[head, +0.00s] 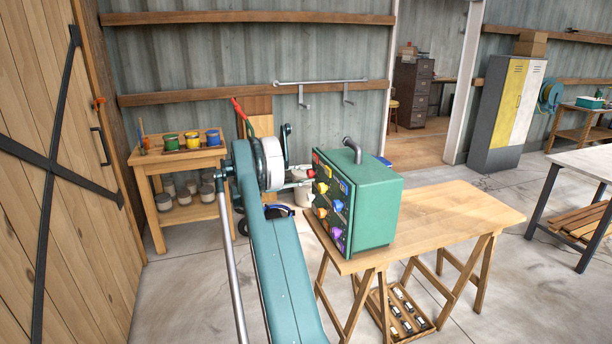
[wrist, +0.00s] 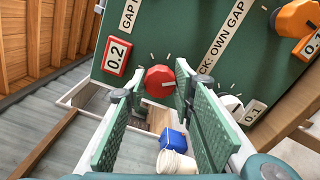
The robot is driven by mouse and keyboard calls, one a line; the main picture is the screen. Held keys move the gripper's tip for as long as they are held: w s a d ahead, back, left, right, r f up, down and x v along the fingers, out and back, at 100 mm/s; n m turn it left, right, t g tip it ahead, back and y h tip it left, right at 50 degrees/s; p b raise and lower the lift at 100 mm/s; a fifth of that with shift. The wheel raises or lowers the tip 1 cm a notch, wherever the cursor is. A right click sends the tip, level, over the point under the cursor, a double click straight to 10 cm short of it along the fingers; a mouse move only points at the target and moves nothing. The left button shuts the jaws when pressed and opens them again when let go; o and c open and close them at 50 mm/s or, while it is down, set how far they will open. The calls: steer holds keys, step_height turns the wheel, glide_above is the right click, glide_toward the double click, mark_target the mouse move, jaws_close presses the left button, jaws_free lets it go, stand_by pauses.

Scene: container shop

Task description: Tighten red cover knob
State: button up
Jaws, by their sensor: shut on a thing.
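The green box (head: 370,205) stands on the wooden trestle table, its panel of coloured knobs facing left. The red cover knob (wrist: 160,80) is on this panel in the wrist view, beside a red 0.2 plate (wrist: 117,54). In the head view the red knob (head: 311,173) shows at the panel's upper left edge. My gripper (head: 303,174) reaches the panel there from the left. In the wrist view its green padded fingers lie on either side of the knob and are shut on it. The right finger looks close against the knob; the left contact is unclear.
An orange knob (wrist: 297,18) and a pale knob (wrist: 231,103) sit to the right on the panel. The trestle table (head: 455,210) has free room right of the box. A shelf (head: 180,158) with paint pots stands behind my arm. A white bucket (wrist: 176,162) is below.

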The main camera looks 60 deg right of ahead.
steer(key=m, duration=0.6)
steer(key=shift+f+m, duration=0.1)
steer(key=shift+m, duration=0.2)
stand_by(0.4)
steer(key=o, duration=0.9)
steer(key=shift+w+a, duration=0.1)
steer(key=shift+v, duration=5.9)
